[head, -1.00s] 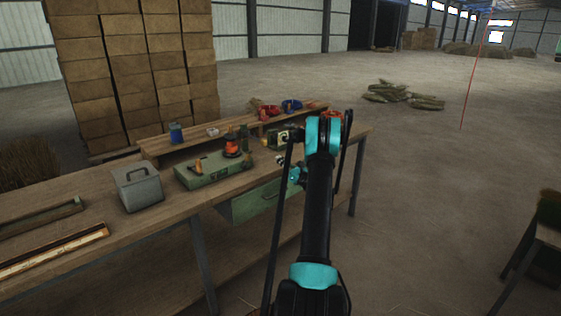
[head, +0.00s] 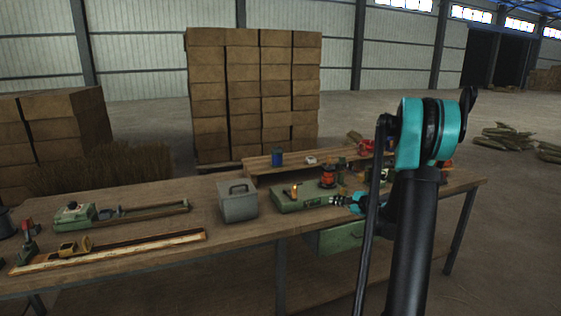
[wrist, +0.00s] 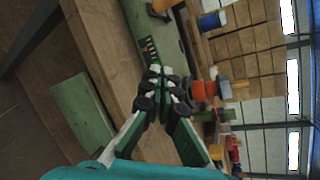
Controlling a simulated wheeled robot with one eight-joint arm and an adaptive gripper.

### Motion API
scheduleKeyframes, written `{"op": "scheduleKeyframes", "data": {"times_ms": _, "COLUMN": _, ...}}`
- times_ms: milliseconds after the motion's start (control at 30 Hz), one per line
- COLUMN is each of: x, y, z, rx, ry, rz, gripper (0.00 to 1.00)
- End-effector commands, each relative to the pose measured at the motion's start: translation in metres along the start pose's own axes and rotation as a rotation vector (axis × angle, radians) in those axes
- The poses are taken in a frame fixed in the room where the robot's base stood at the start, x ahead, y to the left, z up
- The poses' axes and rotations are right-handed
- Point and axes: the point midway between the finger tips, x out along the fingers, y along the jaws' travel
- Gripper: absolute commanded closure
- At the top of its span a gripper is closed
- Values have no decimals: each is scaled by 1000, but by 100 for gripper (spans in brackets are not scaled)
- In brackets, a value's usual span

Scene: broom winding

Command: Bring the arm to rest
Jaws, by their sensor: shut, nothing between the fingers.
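My gripper (head: 338,200) is over the front part of the workbench (head: 130,264), beside the right end of a flat green case (head: 305,198). In the wrist view the black fingers of my gripper (wrist: 162,74) are together and empty, close in front of the green case (wrist: 158,35). I cannot tell whether they touch it. My arm rises at the right of the head view, bends at a teal joint, and hides part of the bench's right end.
On the bench stand a grey metal box (head: 238,203), an orange-black spool (head: 328,176), a green tool (head: 75,215) and a long wooden strip (head: 115,250). A raised shelf (head: 255,166) holds a blue can (head: 277,157).

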Motion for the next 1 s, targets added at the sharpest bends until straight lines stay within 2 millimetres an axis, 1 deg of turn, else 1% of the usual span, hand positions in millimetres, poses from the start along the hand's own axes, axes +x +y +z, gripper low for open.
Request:
{"op": "scheduleKeyframes", "data": {"times_ms": 33, "x": -5, "y": 13, "z": 18, "rx": -68, "ry": 14, "rz": 43, "gripper": 100}}
{"op": "scheduleKeyframes", "data": {"times_ms": 200, "x": -28, "y": 60, "z": 59, "rx": -319, "ry": 62, "rz": 200, "gripper": 100}}
{"op": "scheduleKeyframes", "data": {"times_ms": 267, "x": -39, "y": 77, "z": 71, "rx": -408, "ry": 75, "rz": 256, "gripper": 100}}
{"op": "scheduleKeyframes", "data": {"times_ms": 300, "x": -46, "y": 90, "z": 79, "rx": -467, "ry": 82, "rz": 294, "gripper": 100}}
{"op": "scheduleKeyframes", "data": {"times_ms": 367, "x": -59, "y": 108, "z": 88, "rx": -556, "ry": 92, "rz": 351, "gripper": 100}}
{"op": "scheduleKeyframes", "data": {"times_ms": 500, "x": -91, "y": 150, "z": 107, "rx": -763, "ry": 106, "rz": 486, "gripper": 100}}
{"op": "scheduleKeyframes", "data": {"times_ms": 567, "x": -107, "y": 168, "z": 113, "rx": -851, "ry": 109, "rz": 545, "gripper": 100}}
{"op": "scheduleKeyframes", "data": {"times_ms": 733, "x": -154, "y": 218, "z": 122, "rx": -1099, "ry": 107, "rz": 715, "gripper": 100}}
{"op": "scheduleKeyframes", "data": {"times_ms": 900, "x": -203, "y": 263, "z": 120, "rx": -1333, "ry": 95, "rz": 885, "gripper": 100}}
{"op": "scheduleKeyframes", "data": {"times_ms": 1000, "x": -227, "y": 282, "z": 116, "rx": -1442, "ry": 86, "rz": 968, "gripper": 100}}
